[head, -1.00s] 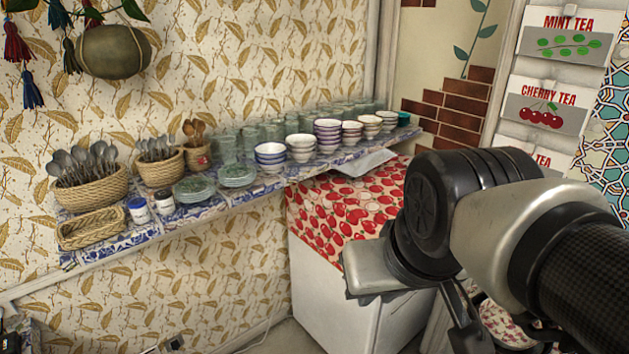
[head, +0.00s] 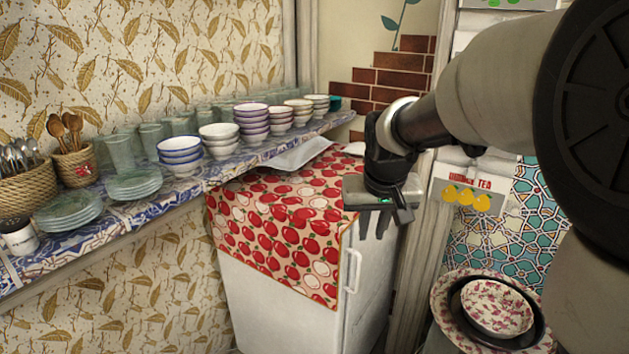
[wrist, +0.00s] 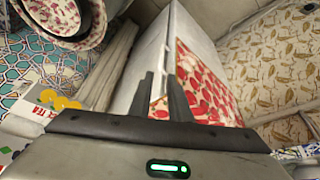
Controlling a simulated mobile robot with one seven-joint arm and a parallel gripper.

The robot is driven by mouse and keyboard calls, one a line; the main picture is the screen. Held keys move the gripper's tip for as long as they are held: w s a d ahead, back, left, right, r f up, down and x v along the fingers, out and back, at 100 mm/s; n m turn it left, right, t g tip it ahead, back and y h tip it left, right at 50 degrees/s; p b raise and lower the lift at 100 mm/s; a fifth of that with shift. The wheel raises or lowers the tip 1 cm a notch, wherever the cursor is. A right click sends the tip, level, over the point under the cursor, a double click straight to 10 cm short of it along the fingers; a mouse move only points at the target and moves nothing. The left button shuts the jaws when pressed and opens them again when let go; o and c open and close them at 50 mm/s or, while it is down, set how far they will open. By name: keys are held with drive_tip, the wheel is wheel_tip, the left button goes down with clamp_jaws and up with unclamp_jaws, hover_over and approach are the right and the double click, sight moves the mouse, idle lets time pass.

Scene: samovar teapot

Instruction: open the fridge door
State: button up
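The fridge (head: 270,305) is a low white box with a red-and-white patterned cloth (head: 290,225) over its top and part of its side. Its door (head: 375,285) is the right-hand face and looks shut. A white upright handle (head: 353,270) is near that face's left edge. My gripper (head: 373,238) is above the handle, fingers pointing down, apart from it and empty. In the wrist view the fingers (wrist: 162,75) stand apart with a gap, in front of the fridge (wrist: 150,55); I cannot make out the handle there.
A tiled shelf (head: 115,225) along the left wall carries stacked bowls (head: 254,122), plates (head: 134,184), glasses and baskets. A white tray (head: 300,153) lies near the back of the fridge. A patterned bowl (head: 497,306) sits in larger dishes at the lower right, beside the door side.

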drive_tip(key=b, duration=0.1)
approach(358, 268)
drive_tip(key=b+x, duration=0.2)
drive_tip(key=x, duration=0.9)
drive_tip(key=shift+w+f+b, duration=0.1)
drive_tip(key=shift+f+b, duration=0.1)
drive_tip(key=shift+b, duration=0.2)
clamp_jaws()
